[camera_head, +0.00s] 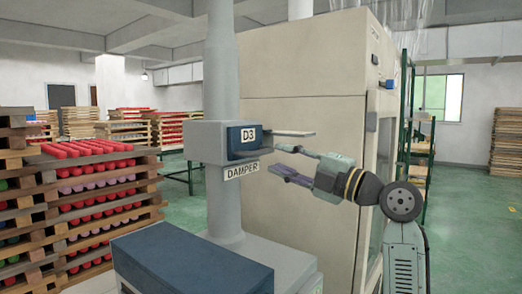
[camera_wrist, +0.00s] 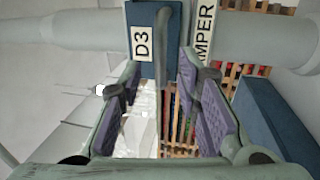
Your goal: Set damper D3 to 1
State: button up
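The damper D3 is a grey housing (camera_head: 205,142) on a vertical duct, with a dark blue face (camera_head: 235,145) labelled D3. A flat grey lever (camera_head: 285,133) sticks out from it to the right, about level. My gripper (camera_head: 281,161) is open and empty, to the right of the face and just below the lever in the head view. In the wrist view, the lever (camera_wrist: 163,45) shows near the top, between the lines of my open fingers (camera_wrist: 160,82); I cannot tell whether it touches them. No position numbers are readable.
A DAMPER plate (camera_head: 242,171) sits under the housing. The duct (camera_head: 222,205) rises from a grey base beside a blue-topped box (camera_head: 190,262). A large beige cabinet (camera_head: 300,65) stands close behind. Racks of red pieces (camera_head: 90,190) stand at left.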

aim_at(265, 153)
jog(key=p+x, duration=0.1)
jog(key=x, duration=0.5)
jog(key=shift+w+a, duration=0.1)
jog(key=shift+c, duration=0.2)
grip_shut()
dwell(0.5)
